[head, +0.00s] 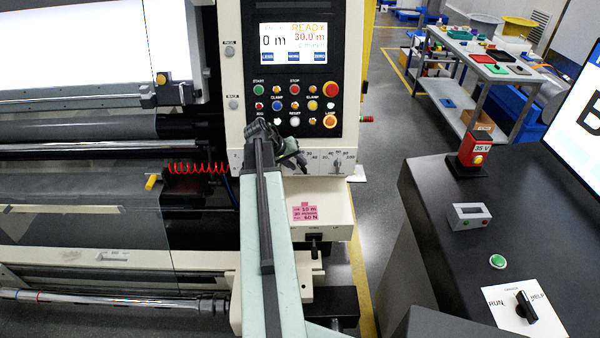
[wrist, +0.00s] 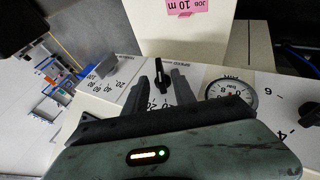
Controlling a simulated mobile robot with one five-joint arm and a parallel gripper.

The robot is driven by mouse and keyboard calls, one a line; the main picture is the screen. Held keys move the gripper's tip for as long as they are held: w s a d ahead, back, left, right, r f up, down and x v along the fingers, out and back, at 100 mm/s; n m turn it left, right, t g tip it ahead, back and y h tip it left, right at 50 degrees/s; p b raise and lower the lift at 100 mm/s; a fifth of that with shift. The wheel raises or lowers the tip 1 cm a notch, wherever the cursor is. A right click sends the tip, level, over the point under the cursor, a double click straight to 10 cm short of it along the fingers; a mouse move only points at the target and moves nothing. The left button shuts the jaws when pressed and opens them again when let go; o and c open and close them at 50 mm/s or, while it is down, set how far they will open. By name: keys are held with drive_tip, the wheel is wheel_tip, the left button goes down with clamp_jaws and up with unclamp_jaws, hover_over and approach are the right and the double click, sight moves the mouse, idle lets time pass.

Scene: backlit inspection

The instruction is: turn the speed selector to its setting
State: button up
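The speed selector (wrist: 162,77) is a black bar knob on the pale machine strip, with the word SPEED by it and printed numbers around it. In the wrist view its bar stands nearly upright in the picture. My gripper (wrist: 162,88) is open, with one dark finger on each side of the knob. I see gaps beside the bar and cannot tell whether either finger touches it. In the head view my gripper (head: 300,165) is at the strip under the control panel and hides the selector. Which number the knob points to is not readable.
A second dial (head: 338,163), marked 60, 80 and 100, sits just right of my gripper. A round air gauge (wrist: 231,94) is close beside the fingers. A pink job card (head: 304,212) is below the strip. A dark console (head: 440,215) stands right, across a floor gap.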

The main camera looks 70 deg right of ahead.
sight(298, 164)
drive_tip(key=b+x, duration=0.2)
drive_tip(key=x, duration=0.2)
drive_tip(key=shift+a+r, duration=0.1)
clamp_jaws()
